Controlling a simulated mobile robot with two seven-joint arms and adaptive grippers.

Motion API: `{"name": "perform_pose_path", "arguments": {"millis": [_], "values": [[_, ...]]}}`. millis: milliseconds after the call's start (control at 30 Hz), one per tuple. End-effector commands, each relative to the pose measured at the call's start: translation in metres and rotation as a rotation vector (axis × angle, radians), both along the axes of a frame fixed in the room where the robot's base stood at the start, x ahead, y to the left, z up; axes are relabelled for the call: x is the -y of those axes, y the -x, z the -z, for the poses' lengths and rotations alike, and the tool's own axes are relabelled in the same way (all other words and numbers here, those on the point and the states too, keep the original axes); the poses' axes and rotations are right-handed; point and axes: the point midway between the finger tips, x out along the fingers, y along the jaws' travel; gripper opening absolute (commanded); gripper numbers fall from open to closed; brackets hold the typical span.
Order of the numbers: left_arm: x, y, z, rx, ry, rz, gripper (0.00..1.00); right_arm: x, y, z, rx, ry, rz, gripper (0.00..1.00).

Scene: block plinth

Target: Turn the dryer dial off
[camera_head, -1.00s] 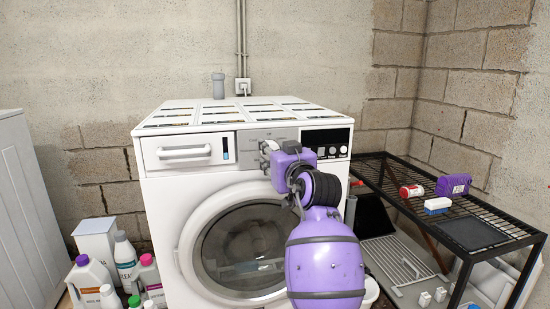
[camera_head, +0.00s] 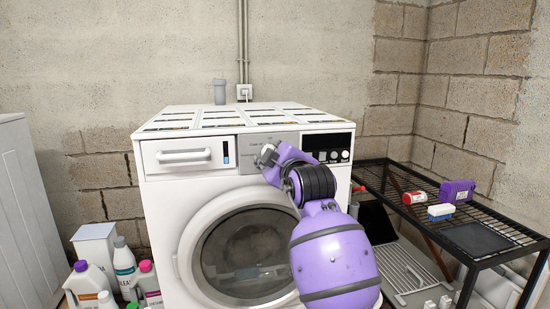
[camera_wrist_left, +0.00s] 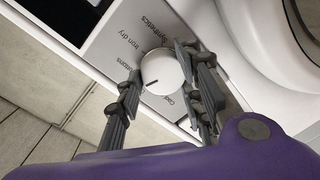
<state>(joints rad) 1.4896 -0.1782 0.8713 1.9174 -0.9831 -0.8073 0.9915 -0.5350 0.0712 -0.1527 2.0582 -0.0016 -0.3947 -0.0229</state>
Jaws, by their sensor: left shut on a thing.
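The dryer (camera_head: 165,205) is a white front-loading machine with a round glass door and a grey control panel. Its white round dial (camera_wrist_left: 160,70) shows in the left wrist view, with a dark pointer mark towards the picture's lower left. Labels such as "Iron dry" are printed around it. My left gripper (camera_wrist_left: 160,90) is shut on the dial, with a grey finger on each side. In the head view my left gripper (camera_head: 267,156) is at the panel and mostly hides the dial. My right gripper is in neither view.
A drawer with a handle (camera_head: 184,156) is left of the panel, and a dark display (camera_head: 322,141) is right of it. Bottles (camera_head: 124,262) stand on the left. A black wire shelf (camera_head: 405,222) with a purple container (camera_head: 457,191) stands on the right.

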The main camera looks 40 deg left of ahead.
Motion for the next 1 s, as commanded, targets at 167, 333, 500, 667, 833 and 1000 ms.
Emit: {"name": "perform_pose_path", "arguments": {"millis": [167, 333, 500, 667, 833, 1000], "values": [[0.0003, 0.0005, -0.0086, 0.126, 0.087, 0.002, 0.09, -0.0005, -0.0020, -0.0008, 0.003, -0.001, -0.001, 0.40], [-0.0007, 0.0016, -0.0093, 0.210, 0.158, 0.001, 0.09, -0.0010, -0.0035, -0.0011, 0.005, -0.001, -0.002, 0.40], [-0.0014, 0.0022, -0.0101, 0.271, 0.209, 0.002, 0.09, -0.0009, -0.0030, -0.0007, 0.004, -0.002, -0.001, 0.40], [-0.0019, 0.0027, -0.0101, 0.304, 0.236, 0.001, 0.09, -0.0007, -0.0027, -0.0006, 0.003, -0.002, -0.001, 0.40], [-0.0021, 0.0028, -0.0102, 0.317, 0.247, 0.001, 0.09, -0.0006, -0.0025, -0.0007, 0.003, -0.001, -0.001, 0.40], [-0.0022, 0.0028, -0.0103, 0.320, 0.249, 0.001, 0.09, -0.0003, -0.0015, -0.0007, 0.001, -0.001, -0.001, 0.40]]}}
